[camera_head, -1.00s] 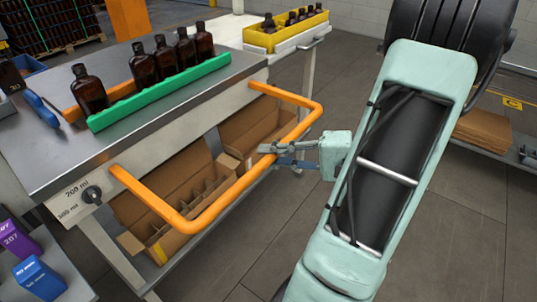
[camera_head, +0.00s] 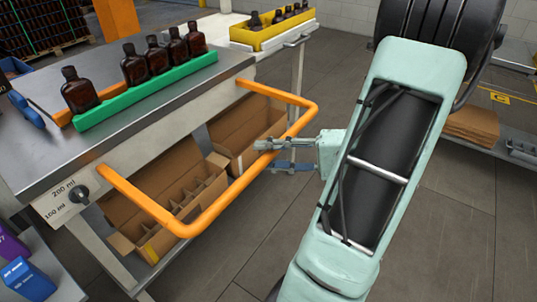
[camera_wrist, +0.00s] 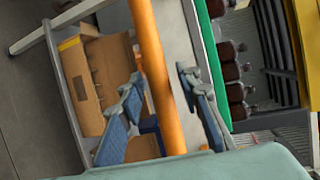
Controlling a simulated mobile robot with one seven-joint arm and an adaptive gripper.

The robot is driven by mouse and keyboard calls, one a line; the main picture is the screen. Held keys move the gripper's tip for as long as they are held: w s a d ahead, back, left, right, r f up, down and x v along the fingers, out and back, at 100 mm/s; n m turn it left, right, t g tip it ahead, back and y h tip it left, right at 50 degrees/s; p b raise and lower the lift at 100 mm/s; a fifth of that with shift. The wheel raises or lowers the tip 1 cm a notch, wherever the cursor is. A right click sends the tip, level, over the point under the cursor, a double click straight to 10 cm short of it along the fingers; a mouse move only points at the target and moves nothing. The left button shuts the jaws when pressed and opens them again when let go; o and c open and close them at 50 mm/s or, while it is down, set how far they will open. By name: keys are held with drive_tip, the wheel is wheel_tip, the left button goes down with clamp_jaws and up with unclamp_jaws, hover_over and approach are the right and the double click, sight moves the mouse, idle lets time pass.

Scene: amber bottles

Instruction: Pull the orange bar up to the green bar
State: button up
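The orange bar (camera_head: 215,210) is a U-shaped handle that sticks out from the front of the metal table, below its top. The green bar (camera_head: 150,92) lies along the tabletop in front of a row of amber bottles (camera_head: 132,65); it also shows in the wrist view (camera_wrist: 212,75). My gripper (camera_head: 268,156) is at the outer run of the orange bar, right of its middle. In the wrist view the orange bar (camera_wrist: 160,85) passes between my two fingers (camera_wrist: 158,84), which stand apart with gaps beside it. Contact is not clear.
Open cardboard boxes (camera_head: 172,195) sit on the shelf below the handle. A yellow crate of bottles (camera_head: 240,36) stands at the back. A dial (camera_head: 80,193) is on the table front. The floor (camera_head: 260,235) in front is clear.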

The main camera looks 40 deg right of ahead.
drive_tip(key=v, duration=1.2)
drive_tip(key=shift+r, duration=0.15)
idle(0.4)
